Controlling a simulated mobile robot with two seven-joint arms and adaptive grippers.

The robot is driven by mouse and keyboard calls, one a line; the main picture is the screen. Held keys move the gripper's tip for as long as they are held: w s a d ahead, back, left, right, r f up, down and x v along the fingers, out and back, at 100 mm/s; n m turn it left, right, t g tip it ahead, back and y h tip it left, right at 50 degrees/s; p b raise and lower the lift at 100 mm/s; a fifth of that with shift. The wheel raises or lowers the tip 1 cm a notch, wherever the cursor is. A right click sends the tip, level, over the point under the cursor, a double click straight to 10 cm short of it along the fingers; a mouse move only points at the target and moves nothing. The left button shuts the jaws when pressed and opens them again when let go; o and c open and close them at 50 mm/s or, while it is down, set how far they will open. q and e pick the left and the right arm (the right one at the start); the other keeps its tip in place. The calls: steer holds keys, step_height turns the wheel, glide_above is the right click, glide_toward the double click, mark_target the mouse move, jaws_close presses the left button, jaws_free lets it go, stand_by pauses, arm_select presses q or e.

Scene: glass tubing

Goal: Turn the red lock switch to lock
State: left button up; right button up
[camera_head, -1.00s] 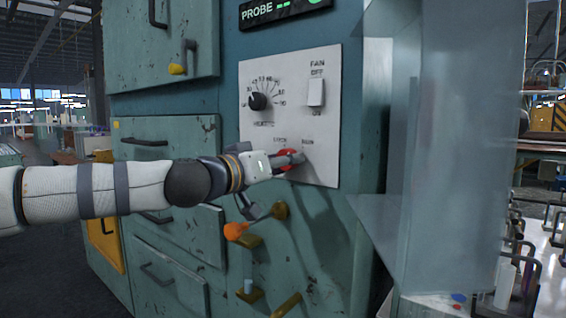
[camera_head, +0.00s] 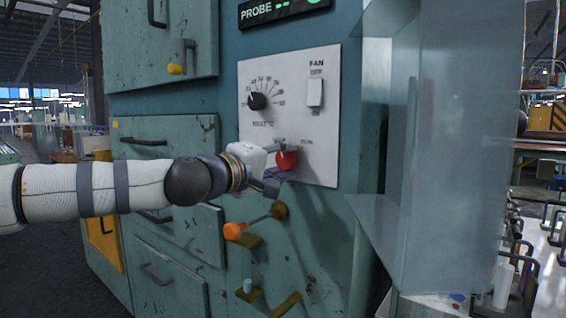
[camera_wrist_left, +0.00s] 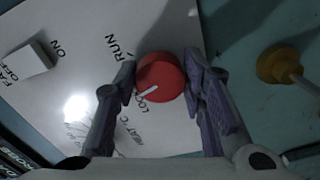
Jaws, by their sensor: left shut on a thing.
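The red lock switch (camera_head: 289,160) is a round knob low on the white control panel (camera_head: 317,127). In the left wrist view the red knob (camera_wrist_left: 167,72) has a white pointer line slanting to the lower left, towards the LOCK label (camera_wrist_left: 149,97). The RUN label (camera_wrist_left: 116,46) is farther up and left. My left gripper (camera_head: 280,163) is shut on the knob, with one finger above and one below it in the head view. In the wrist view its fingers (camera_wrist_left: 160,85) press on both sides of the knob. My right gripper is not in view.
A black dial (camera_head: 257,101) and a white fan switch (camera_head: 315,92) sit higher on the panel. An orange-ended lever (camera_head: 236,231) sticks out below my gripper. A metal shield (camera_head: 460,150) stands to the right. Drawers with handles are at the left.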

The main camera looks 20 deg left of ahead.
arm_select(q)
steer(key=n, duration=0.5)
steer(key=shift+n, duration=0.3)
stand_by(0.4)
steer(key=o, duration=1.2)
steer(key=shift+c, duration=0.2)
steer(key=shift+r, duration=0.1)
steer(key=v, duration=1.2)
